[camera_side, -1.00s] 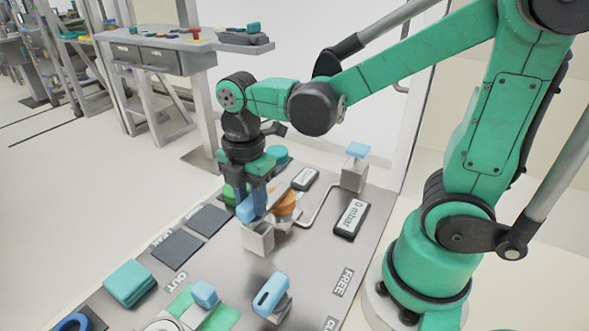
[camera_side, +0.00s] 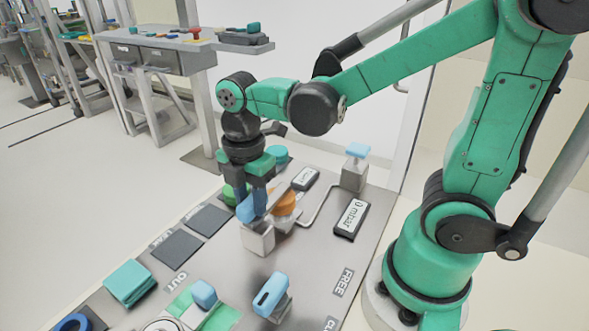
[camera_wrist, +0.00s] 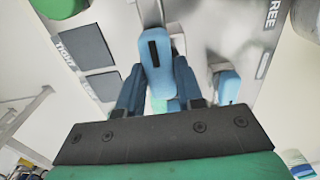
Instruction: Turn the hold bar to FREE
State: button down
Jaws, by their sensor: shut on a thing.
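My gripper (camera_side: 250,206) points down and is shut on a blue handle (camera_side: 243,212) above a pale block (camera_side: 258,239). In the wrist view the same blue handle (camera_wrist: 158,68), with a dark slot in its top, sits between the fingers of my gripper (camera_wrist: 156,82). I cannot tell for certain that this handle belongs to the hold bar. A FREE label (camera_side: 343,283) lies on the plate at the lower right, and part of it shows in the wrist view (camera_wrist: 271,15). An orange part (camera_side: 285,204) stands just right of the handle, partly hidden.
A second slotted blue handle (camera_side: 271,292) stands at the front, near FREE. A blue-topped post (camera_side: 355,170) stands behind right, joined to a bent rod. A display reading 0 mbar (camera_side: 351,218) and dark pads (camera_side: 176,250) lie on the plate (camera_side: 225,265). A teal block (camera_side: 130,284) sits front left.

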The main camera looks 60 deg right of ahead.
jog(key=shift+m, duration=0.3)
jog(key=m, duration=0.3)
jog(key=shift+m, duration=0.3)
jog(key=m, duration=1.3)
jog(key=shift+m, duration=0.3)
dwell(0.5)
jog(key=c, duration=0.6)
grip_release()
jog(key=shift+o, duration=0.2)
jog(key=shift+r, duration=2.85)
